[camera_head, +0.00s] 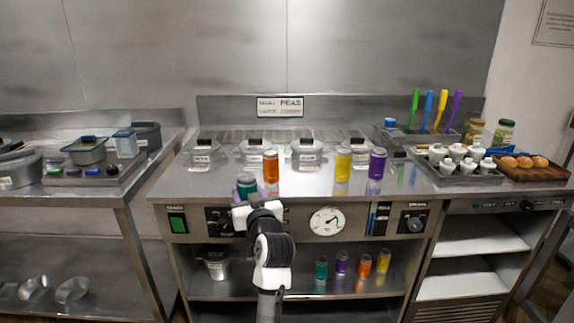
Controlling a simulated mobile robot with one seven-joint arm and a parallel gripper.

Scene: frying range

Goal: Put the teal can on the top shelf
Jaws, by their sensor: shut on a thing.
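A teal can (246,184) stands upright in my gripper (246,199) at the front edge of the steel range top, left of the middle. My gripper is shut on its lower part, which is partly hidden. I cannot tell whether the can touches the top or is held just above it. An orange can (271,167), a yellow can (342,165) and a purple can (377,164) stand on the range top (310,183) to the right. A second teal can (321,268) stands on the shelf (300,290) below, beside purple, orange and yellow cans.
Lidded round pots (251,152) line the back of the range top. A tray of white jars (459,166) and a wooden tray of buns (540,174) lie at the right. A metal pot (216,264) stands on the lower shelf. The top between the orange and yellow cans is clear.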

